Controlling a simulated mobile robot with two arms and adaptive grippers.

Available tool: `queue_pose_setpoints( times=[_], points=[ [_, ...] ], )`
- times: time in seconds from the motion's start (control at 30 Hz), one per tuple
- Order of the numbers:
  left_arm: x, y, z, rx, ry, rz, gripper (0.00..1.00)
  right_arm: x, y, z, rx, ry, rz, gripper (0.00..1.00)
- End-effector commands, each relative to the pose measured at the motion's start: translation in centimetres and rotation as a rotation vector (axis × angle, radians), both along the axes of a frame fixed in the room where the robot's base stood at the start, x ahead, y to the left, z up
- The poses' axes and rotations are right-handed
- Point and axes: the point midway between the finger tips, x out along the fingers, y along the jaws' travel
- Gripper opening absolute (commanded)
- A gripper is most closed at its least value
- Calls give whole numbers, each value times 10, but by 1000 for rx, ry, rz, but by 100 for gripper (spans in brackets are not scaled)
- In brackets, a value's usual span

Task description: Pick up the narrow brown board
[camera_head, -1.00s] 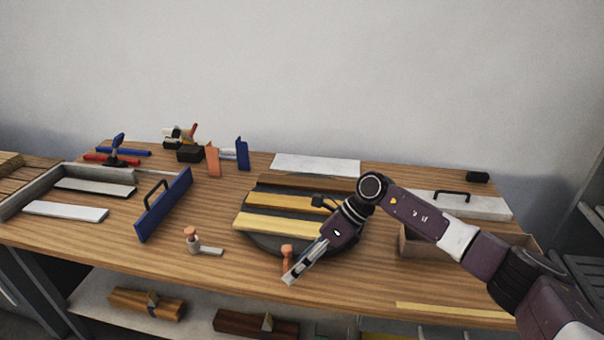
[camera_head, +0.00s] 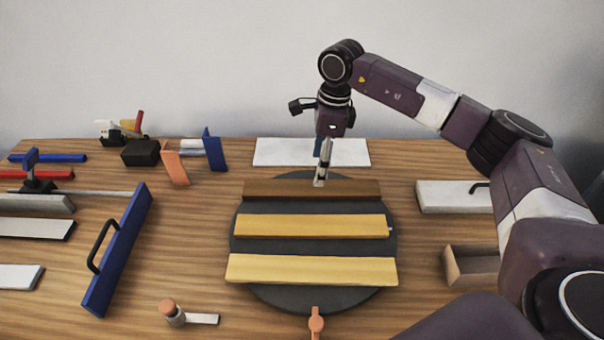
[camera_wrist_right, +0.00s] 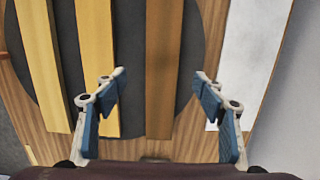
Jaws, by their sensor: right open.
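The narrow brown board (camera_head: 270,189) lies flat across the back of a dark round turntable (camera_head: 320,295). Two yellow boards lie in front of it on the turntable, a middle one (camera_head: 290,226) and a wider front one (camera_head: 310,269). My right gripper (camera_head: 320,183) points down over the brown board. In the right wrist view, my right gripper (camera_wrist_right: 160,82) is open, and the brown board (camera_wrist_right: 164,60) runs between its two fingers without either finger touching it. The exact height above the board is hard to tell. My left gripper is not in view.
A white board (camera_head: 275,152) lies just behind the turntable. A blue board with a handle (camera_head: 120,250) stands at the left. A small clamp (camera_head: 175,312) and an orange-topped piece (camera_head: 316,323) sit near the front. A wooden tray (camera_head: 468,262) is at the right.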

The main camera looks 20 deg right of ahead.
Motion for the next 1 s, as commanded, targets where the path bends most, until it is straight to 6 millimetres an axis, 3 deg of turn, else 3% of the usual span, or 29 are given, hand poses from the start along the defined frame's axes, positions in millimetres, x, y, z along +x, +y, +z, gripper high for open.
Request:
queue_pose_setpoints(
  times=[0.1, 0.23, 0.6, 0.87, 1.0],
  points=[
    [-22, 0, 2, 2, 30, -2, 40, 0, 1, -11, -2, 5, 0, 64],
    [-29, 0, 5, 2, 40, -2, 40, 1, 3, -25, 0, 5, -1, 64],
    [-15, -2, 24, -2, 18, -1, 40, 10, 10, -72, 0, 2, -1, 64],
    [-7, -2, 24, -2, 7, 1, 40, 10, 10, -76, 0, 1, -1, 64],
    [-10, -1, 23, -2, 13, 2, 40, 10, 10, -76, 0, 1, -1, 51]
  ],
)
